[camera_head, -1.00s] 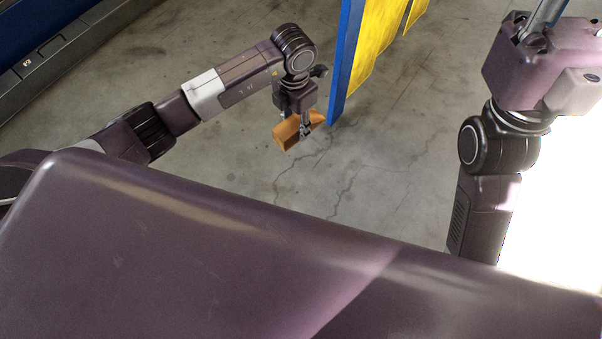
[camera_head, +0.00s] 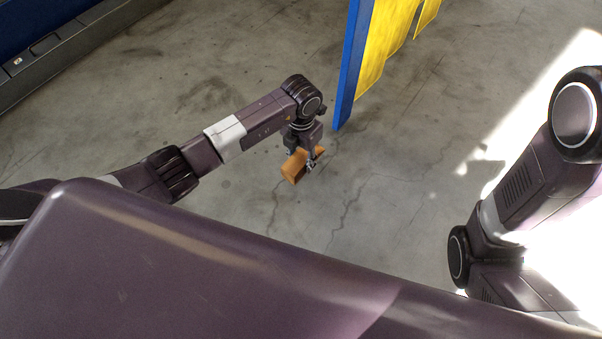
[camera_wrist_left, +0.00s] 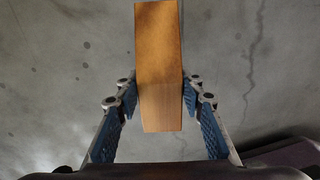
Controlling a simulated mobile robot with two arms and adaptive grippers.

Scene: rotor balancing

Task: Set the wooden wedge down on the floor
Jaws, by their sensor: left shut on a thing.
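The wooden wedge (camera_head: 294,167) is an orange-brown block held in my left gripper (camera_head: 311,163) near the middle of the head view. In the left wrist view the wedge (camera_wrist_left: 159,65) lies lengthwise between the two blue-padded fingers of the left gripper (camera_wrist_left: 160,95), which are shut on its sides. The concrete floor (camera_head: 300,215) is below it. I cannot tell how high the wedge is above the floor. My right arm shows at the right edge of the head view, but its gripper is not visible.
A blue post (camera_head: 352,70) with a yellow panel (camera_head: 385,45) stands just behind and right of the left gripper. A dark blue and black unit (camera_head: 45,55) runs along the upper left. Open, cracked floor lies right of the wedge. Bright light washes out the right side.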

